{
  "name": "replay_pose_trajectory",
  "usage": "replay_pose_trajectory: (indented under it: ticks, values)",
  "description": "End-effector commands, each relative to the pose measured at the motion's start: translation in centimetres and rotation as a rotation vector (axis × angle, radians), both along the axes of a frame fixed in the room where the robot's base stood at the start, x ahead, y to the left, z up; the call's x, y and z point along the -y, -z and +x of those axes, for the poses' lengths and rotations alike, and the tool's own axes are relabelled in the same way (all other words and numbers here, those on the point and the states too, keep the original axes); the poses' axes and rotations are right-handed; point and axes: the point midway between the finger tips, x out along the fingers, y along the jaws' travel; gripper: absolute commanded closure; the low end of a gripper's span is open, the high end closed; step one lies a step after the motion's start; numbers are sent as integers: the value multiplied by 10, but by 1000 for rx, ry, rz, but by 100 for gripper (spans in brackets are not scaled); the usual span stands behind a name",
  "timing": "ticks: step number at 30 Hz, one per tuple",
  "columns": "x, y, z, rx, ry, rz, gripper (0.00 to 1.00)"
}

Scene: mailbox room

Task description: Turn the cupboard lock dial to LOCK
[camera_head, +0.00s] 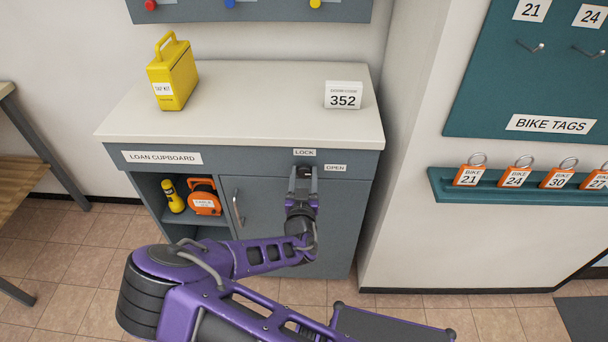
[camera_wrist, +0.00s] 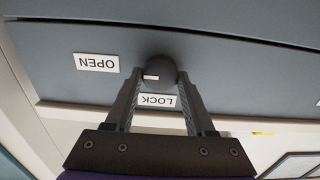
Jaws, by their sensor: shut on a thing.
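The loan cupboard (camera_head: 228,205) has a grey front with a LOCK label (camera_head: 304,152) and an OPEN label (camera_head: 335,168). My gripper (camera_head: 303,172) is at the lock dial, just below LOCK and left of OPEN, and mostly hides the dial there. In the wrist view, which is upside down, the dark round dial (camera_wrist: 158,66) sits between the fingertips of my gripper (camera_wrist: 161,82), which is shut on it. A short white mark shows low on its left side, between the directions of OPEN and LOCK; I cannot tell exactly which way it points.
The cupboard door has a curved handle (camera_head: 238,207) left of my arm. An open shelf holds a yellow torch (camera_head: 173,196) and an orange reel (camera_head: 204,197). A yellow case (camera_head: 172,75) and a 352 sign (camera_head: 343,95) stand on the countertop (camera_head: 250,105).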

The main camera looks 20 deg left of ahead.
Motion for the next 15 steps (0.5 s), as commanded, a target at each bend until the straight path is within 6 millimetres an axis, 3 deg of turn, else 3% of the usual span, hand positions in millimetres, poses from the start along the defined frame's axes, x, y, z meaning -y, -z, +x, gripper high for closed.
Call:
replay_pose_trajectory:
  ticks: [8, 15]
  values:
    - [0, 3, 0, 18, 0, -82, 100]
    - [-1, 4, -1, 61, -1, -258, 100]
